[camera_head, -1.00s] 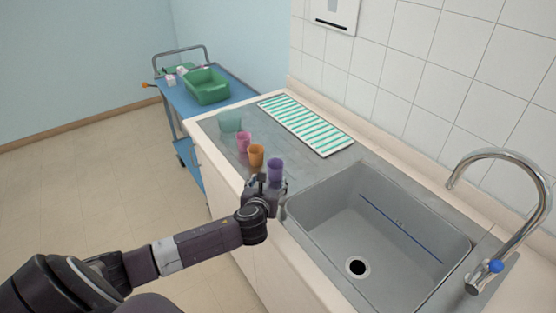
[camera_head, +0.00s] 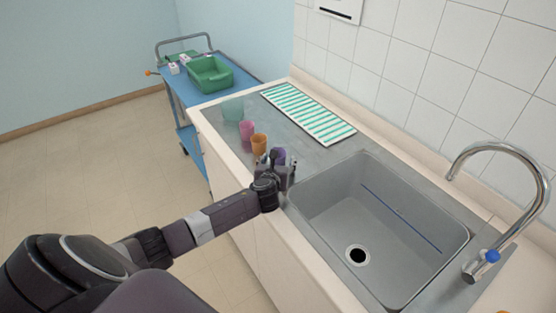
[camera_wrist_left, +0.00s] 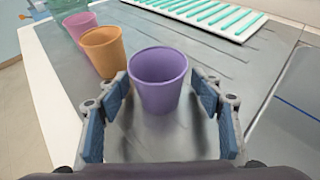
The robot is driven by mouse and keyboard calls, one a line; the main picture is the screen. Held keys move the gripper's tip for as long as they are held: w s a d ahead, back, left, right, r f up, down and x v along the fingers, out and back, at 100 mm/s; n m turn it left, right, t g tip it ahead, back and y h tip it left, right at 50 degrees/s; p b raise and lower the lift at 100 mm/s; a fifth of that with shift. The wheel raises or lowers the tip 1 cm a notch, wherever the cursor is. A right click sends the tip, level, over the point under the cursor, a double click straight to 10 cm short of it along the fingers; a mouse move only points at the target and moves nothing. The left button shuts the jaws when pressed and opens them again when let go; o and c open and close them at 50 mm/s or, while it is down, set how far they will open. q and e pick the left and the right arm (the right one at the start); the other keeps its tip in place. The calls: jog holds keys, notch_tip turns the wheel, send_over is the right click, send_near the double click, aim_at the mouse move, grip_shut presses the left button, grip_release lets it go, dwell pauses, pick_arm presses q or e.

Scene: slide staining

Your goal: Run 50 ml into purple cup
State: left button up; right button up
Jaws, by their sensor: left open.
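The purple cup (camera_wrist_left: 158,82) stands upright on the grey worktop in the left wrist view. It sits between the two open fingers of my left gripper (camera_wrist_left: 160,115), with a gap on each side. In the head view my left gripper (camera_head: 277,168) largely hides the purple cup (camera_head: 280,154). The tap (camera_head: 505,205) with a blue knob (camera_head: 492,256) stands at the right of the sink (camera_head: 440,262). A blue line runs along the sink's inner wall. My right gripper is not in view.
An orange cup (camera_head: 259,145), a pink cup (camera_head: 247,132) and a translucent green cup (camera_head: 233,109) stand in a row beyond the purple one. A green-striped mat (camera_head: 308,114) lies by the wall. A blue trolley (camera_head: 180,92) carries a green tub (camera_head: 210,77).

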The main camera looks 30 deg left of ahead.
pick_arm(q)
jog(key=shift+w+f, duration=0.1)
jog(key=c, duration=0.9)
jog(key=shift+c, duration=0.2)
notch_tip(320, 180, up, 20)
jog(key=shift+b, duration=0.45)
